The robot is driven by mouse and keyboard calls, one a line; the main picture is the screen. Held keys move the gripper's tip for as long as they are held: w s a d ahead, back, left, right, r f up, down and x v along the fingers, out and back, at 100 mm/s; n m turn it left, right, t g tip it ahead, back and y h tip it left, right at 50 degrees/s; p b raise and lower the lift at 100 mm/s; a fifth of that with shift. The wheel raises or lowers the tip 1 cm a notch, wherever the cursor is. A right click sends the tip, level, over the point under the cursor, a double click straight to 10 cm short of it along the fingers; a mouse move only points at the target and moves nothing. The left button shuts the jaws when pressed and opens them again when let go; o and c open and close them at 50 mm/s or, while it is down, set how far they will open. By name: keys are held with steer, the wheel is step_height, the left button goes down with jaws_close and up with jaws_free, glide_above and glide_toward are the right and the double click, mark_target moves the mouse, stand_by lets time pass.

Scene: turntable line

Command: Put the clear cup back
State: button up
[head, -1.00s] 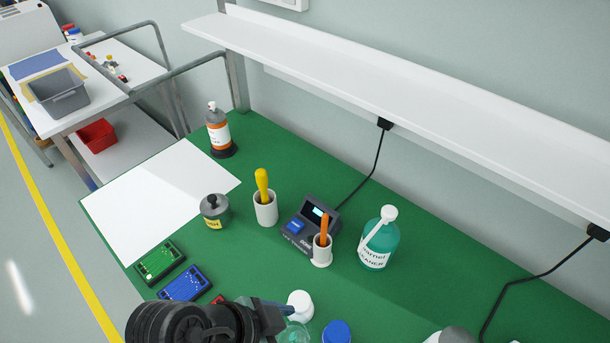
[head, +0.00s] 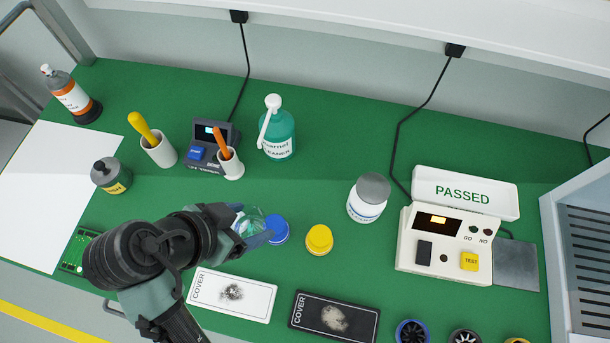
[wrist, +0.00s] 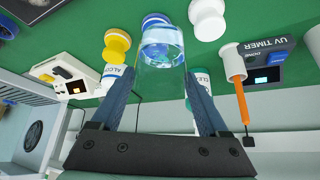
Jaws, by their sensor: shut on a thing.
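The clear cup (wrist: 160,70) is held between the two blue fingers of my gripper (wrist: 160,100) in the wrist view. Its see-through wall shows the blue lid behind it. In the head view, my gripper (head: 256,228) is over the green bench, with the clear cup (head: 246,220) partly hidden by my arm. The cup appears just left of the blue-lidded jar (head: 276,230). I cannot tell from these views how high the cup is above the bench.
A yellow-lidded jar (head: 319,239) and a white bottle (head: 368,200) stand to the right. A teal cleaner bottle (head: 277,135) and UV timer (head: 212,145) are behind. Two cover plates (head: 232,295) (head: 334,317) lie in front. A tester (head: 450,243) is farther right. A white-lidded jar (wrist: 207,18) shows in the wrist view.

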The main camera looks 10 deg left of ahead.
steer(key=w+d+r+m+g+h+p, duration=0.15)
steer(key=w+d, duration=0.25)
steer(key=w, duration=0.4)
steer(key=w+d+r+m+p, duration=0.1)
steer(key=w+d+m+p, duration=0.1)
steer(key=w+d, duration=0.4)
steer(key=f, duration=0.3)
steer(key=w+f+p, duration=0.1)
steer(key=f, duration=0.5)
steer(key=shift+w+a+f, duration=0.3)
steer(key=shift+w+f, duration=0.1)
steer(key=shift+f, duration=0.15)
steer(key=o, duration=1.5)
